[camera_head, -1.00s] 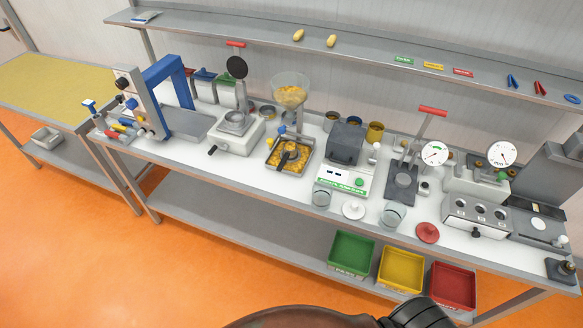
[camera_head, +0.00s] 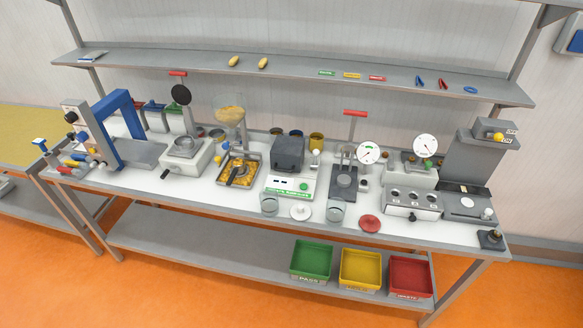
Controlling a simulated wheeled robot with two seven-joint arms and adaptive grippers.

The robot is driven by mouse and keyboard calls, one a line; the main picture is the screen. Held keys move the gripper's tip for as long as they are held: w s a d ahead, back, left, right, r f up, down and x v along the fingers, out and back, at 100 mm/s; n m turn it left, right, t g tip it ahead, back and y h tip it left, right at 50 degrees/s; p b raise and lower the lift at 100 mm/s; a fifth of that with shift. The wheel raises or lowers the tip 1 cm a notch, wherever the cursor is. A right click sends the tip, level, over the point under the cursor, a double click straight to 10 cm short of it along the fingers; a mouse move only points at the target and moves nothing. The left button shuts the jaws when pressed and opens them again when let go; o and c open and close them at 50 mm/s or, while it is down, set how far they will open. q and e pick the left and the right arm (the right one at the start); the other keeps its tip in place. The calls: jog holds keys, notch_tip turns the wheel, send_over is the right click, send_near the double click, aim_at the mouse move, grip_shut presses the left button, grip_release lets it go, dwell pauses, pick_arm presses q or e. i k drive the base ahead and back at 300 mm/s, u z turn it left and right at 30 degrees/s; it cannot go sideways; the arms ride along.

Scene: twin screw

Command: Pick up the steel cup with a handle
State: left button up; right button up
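I cannot make out for certain which item is the steel cup with a handle; at this size no cup handle is clear. Two pale grey, see-through-looking cups stand at the bench's front edge, a left one (camera_head: 269,205) and a right one (camera_head: 337,212). A small round grey metal container (camera_head: 217,135) stands at the back, left of the hopper (camera_head: 230,113). Several yellowish and dark round containers, among them a gold one (camera_head: 316,141), stand behind the grey box-shaped device (camera_head: 288,153). Neither of my grippers is in view.
The white-topped bench (camera_head: 140,184) is crowded with a blue-framed device (camera_head: 122,115), presses and gauges. A shelf (camera_head: 300,77) runs above the back. Green (camera_head: 311,260), yellow (camera_head: 360,269) and red (camera_head: 410,276) bins sit on the lower shelf. Orange floor lies in front.

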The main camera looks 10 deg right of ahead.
aim_at(238, 164)
jog(key=z, duration=0.7)
jog(key=i, duration=0.4)
